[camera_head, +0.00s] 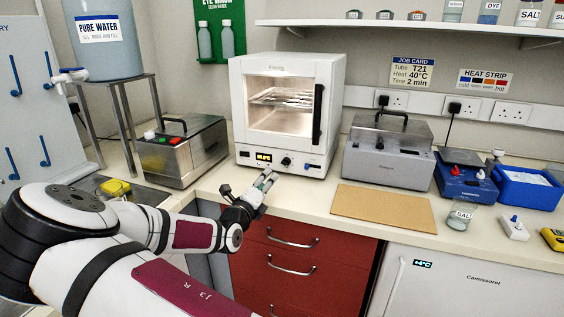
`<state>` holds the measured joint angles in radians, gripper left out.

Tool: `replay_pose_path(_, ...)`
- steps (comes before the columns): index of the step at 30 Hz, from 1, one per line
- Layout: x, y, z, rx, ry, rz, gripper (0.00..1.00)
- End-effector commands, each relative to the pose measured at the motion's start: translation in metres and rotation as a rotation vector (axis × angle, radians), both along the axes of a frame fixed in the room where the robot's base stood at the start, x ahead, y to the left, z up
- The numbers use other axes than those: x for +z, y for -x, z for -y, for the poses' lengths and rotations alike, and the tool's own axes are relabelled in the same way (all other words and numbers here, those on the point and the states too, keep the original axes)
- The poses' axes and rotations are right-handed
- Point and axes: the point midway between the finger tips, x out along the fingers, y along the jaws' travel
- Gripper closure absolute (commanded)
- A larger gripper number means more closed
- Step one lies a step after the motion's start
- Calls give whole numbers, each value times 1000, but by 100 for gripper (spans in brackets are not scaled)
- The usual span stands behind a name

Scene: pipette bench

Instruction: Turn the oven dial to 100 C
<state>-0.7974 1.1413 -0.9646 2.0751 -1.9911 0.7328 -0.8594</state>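The white oven (240,100) stands at the back of the bench with its door shut. Its chamber is lit behind the window, and a wire shelf shows inside. On the panel below the door are a small amber display (264,157), a black dial (286,161) and a blue switch (308,166). The display's digits are too small to read surely, and so is the dial's pointer. My gripper (267,178) is in front of and below the panel, a little left of the dial and apart from it. Its pale fingertips look close together, but their gap is unclear. I see nothing held.
A steel bath with red and green buttons (180,155) stands left of the oven, and a grey lidded machine (385,158) right of it. A brown board (384,207) lies flat at the right front.

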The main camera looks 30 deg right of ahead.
Motion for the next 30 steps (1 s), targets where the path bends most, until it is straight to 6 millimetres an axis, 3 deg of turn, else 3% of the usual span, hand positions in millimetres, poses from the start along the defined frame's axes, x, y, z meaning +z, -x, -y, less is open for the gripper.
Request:
replay_pose_path(5, -1, -12, 16, -2, 1, -1, 60)
replay_pose_path(21, -1, -72, 93, -2, -1, 1, 60)
replay_pose_path(30, 0, -84, 108, -1, -1, 0, 60)
